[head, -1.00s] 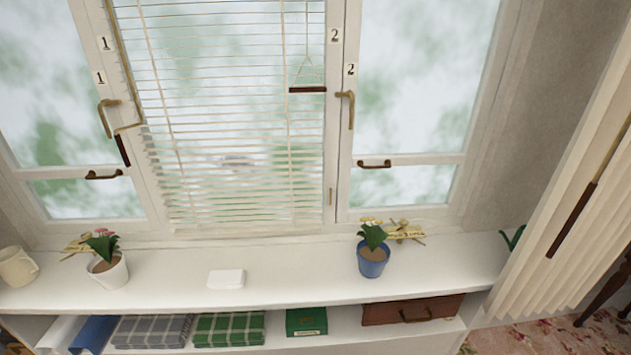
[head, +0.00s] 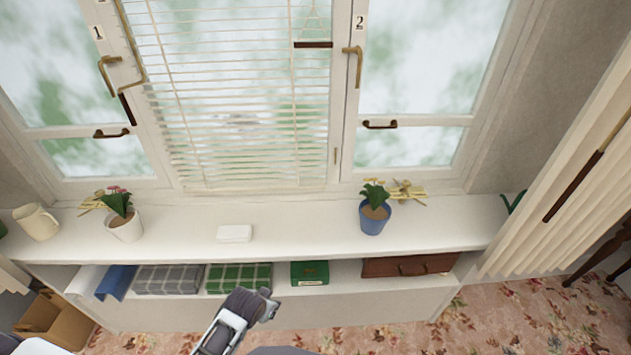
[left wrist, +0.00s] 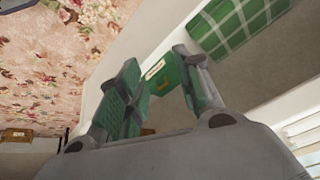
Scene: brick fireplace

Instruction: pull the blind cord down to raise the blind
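The blind (head: 235,100) hangs lowered over the middle window. A pale cord (head: 312,15) hangs in front of its right side, splitting into a triangle above a dark horizontal bar (head: 313,44). A wand with a dark handle (head: 127,108) hangs at the blind's left edge. My left gripper (head: 268,304) is low in front of the shelf, well below the bar and touching nothing. In the left wrist view its two fingers (left wrist: 157,68) stand apart and empty, with the cord out of sight. My right gripper is not in view.
The white sill (head: 300,225) holds a white pot (head: 125,228), a blue pot (head: 373,220), a jug (head: 37,222) and a white block (head: 234,233). Below are folded cloths (head: 238,278), a green box (head: 310,273) and a brown case (head: 410,265). A curtain (head: 560,200) hangs right.

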